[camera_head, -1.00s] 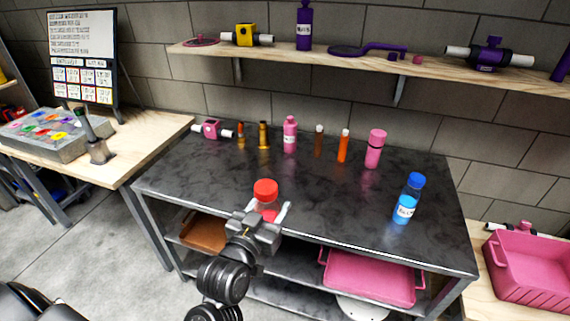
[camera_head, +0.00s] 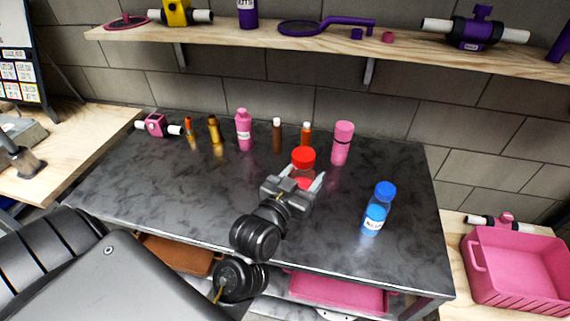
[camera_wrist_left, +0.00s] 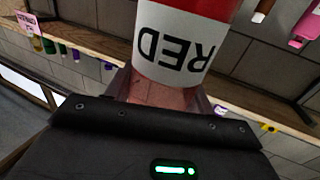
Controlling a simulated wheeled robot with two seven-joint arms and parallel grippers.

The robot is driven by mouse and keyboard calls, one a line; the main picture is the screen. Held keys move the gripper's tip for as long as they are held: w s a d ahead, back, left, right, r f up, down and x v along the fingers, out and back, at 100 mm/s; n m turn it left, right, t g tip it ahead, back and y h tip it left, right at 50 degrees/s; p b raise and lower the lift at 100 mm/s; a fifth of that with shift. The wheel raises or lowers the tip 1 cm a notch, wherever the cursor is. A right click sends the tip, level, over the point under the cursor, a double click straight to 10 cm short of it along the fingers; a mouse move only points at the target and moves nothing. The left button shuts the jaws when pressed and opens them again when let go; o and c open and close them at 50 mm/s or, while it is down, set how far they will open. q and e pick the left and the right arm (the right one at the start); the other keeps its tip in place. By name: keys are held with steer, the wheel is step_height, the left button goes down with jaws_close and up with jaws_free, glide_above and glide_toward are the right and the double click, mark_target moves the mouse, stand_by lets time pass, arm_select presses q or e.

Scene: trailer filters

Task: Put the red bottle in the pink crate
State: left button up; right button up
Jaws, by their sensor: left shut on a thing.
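The red bottle (camera_head: 303,160), with a red cap, is between the fingers of my left gripper (camera_head: 296,180) in the head view. The left gripper is shut on it, over the dark table. In the left wrist view the bottle (camera_wrist_left: 187,42) fills the upper middle, its white label reading "RED" upside down. The gripper hides its lower part in the head view, and I cannot tell its height above the table. The pink crate (camera_head: 522,268) stands at the far right on a wooden surface, apart from the gripper, and looks empty. My right gripper is not in view.
A blue-capped bottle (camera_head: 380,208) stands on the dark table (camera_head: 150,195), right of the left gripper. A pink bottle (camera_head: 342,144) and several small bottles line the back. A pink tray (camera_head: 335,292) sits on the lower shelf. A wooden shelf (camera_head: 280,50) hangs above.

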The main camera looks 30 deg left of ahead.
arm_select(q)
steer(key=shift+r, duration=0.2)
arm_select(e)
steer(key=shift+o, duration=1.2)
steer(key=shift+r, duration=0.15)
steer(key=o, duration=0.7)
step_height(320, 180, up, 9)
steer(key=p, duration=0.8)
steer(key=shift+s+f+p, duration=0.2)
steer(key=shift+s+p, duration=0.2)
arm_select(q)
steer(key=a+n+g+y+p, duration=0.3)
steer(key=a+n+y+p, duration=0.45)
steer(key=a, duration=1.05)
arm_select(e)
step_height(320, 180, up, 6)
steer(key=b, duration=0.2)
arm_select(q)
steer(key=w+a+f+y+b, duration=0.2)
steer(key=w+a+f+b, duration=0.7)
steer(key=b, duration=0.5)
steer(key=shift+a+m, duration=0.4)
steer(key=shift+m, duration=0.05)
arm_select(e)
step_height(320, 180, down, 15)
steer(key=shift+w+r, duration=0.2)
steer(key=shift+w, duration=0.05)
